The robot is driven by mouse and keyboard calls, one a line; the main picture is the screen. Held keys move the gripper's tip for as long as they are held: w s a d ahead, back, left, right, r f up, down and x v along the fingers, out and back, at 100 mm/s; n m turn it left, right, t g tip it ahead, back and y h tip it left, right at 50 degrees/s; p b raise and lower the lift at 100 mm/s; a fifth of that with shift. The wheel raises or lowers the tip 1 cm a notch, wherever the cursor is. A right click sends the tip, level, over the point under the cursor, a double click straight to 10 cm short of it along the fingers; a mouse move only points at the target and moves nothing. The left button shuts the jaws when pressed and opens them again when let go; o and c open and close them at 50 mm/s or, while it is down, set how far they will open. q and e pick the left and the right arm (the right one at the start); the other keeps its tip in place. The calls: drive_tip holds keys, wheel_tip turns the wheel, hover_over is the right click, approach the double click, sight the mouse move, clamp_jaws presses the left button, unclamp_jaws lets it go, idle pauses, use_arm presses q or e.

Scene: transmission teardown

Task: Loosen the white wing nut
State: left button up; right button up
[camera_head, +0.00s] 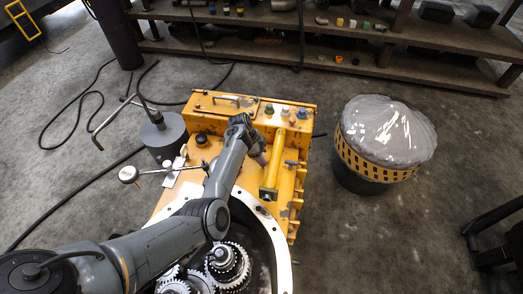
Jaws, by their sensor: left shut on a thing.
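A small whitish knob-like piece (302,113) stands at the back right of the yellow transmission housing (225,118). It is too small for me to tell whether it is the white wing nut. My left gripper (264,161) points down over the housing, beside a yellow cylinder, and is apart from that whitish piece. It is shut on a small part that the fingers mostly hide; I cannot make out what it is. My right gripper is out of view.
The yellow cylinder (278,155) rises beside my gripper. Exposed gears (228,262) lie in front. A plastic-covered drum (385,130) stands right; a shelf (340,66) runs behind.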

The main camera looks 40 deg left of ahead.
use_arm(q)
drive_tip(key=n+p, duration=0.1)
drive_tip(key=p, duration=0.1)
drive_tip(key=n+y+p, duration=0.1)
drive_tip(key=n+p, duration=0.1)
drive_tip(key=n+t+p, duration=0.1)
drive_tip(key=n+p, duration=0.1)
drive_tip(key=p, duration=0.1)
drive_tip(key=shift+s+d+r+y, duration=0.15)
drive_tip(key=shift+r+y, duration=0.15)
drive_tip(key=shift+y, duration=0.1)
drive_tip(key=n+p, duration=0.2)
drive_tip(key=shift+f+n+y, duration=0.1)
drive_tip(key=shift+n+y, duration=0.2)
drive_tip(key=shift+y, duration=0.1)
drive_tip(key=shift+d+f+n+t+y+p, duration=0.15)
drive_tip(key=shift+n+t+y+p, duration=0.3)
drive_tip(key=shift+n, duration=0.55)
drive_tip(key=o, duration=1)
drive_tip(key=shift+o, duration=0.3)
drive_tip(key=shift+f, duration=0.1)
drive_tip(key=shift+r+p, duration=0.2)
drive_tip(key=shift+p, duration=0.1)
